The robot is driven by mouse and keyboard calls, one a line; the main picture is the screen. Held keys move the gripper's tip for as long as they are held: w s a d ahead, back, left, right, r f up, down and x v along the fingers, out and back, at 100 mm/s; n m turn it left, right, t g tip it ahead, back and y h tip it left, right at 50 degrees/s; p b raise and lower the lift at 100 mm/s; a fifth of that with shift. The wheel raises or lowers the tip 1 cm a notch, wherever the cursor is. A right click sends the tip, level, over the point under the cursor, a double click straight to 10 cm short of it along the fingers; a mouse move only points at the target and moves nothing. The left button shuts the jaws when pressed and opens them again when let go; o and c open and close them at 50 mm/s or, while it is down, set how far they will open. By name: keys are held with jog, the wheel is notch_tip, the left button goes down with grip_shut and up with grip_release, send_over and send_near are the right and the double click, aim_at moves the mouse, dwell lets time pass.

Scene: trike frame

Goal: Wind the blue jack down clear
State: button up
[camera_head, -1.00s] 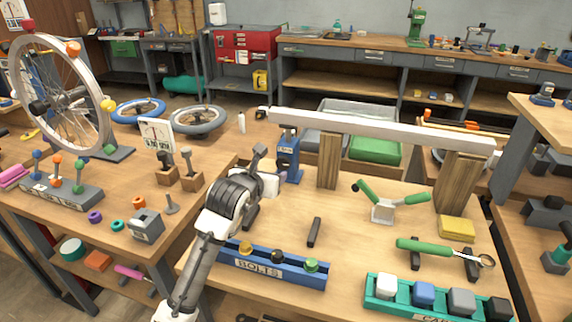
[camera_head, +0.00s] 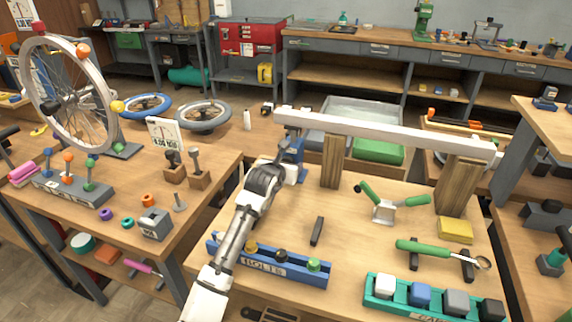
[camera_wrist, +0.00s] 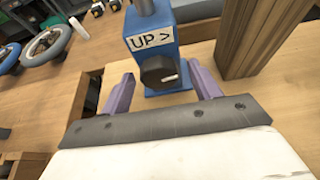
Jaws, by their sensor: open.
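The blue jack (camera_head: 298,152) stands under the left part of the long white beam (camera_head: 390,131); my wrist hides much of it in the head view. In the wrist view the jack (camera_wrist: 168,30) fills the top middle, with a grey post above and a label reading "UP >". A dark round knob (camera_wrist: 158,72) with a white mark sits on its front. My gripper (camera_wrist: 161,76) is open, its purple fingers on either side of the knob and apart from it. In the head view my gripper (camera_head: 292,172) is at the jack. I cannot tell whether the jack's top touches the beam.
Wooden blocks (camera_head: 331,162) and (camera_head: 457,185) stand under the beam, one close to the right of the jack. A green-handled tool (camera_head: 384,208), a blue bolt rail (camera_head: 285,268) and a teal caddy (camera_head: 375,296) occupy the bench.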

jog(key=c, duration=0.9)
jog(key=shift+f+b, duration=0.2)
jog(key=shift+b, duration=0.3)
jog(key=shift+c, duration=0.3)
jog(key=shift+r+n+h+b, duration=0.1)
jog(key=shift+n+h+b, duration=0.2)
jog(key=shift+n+b, duration=0.25)
jog(key=o, duration=1)
jog(key=shift+r, duration=0.1)
jog(key=shift+c, duration=0.2)
jog(key=shift+s, duration=0.1)
jog(key=b+v, duration=0.4)
jog(key=v, duration=0.9)
jog(key=shift+s+a+r, duration=0.2)
jog(key=shift+s, duration=0.05)
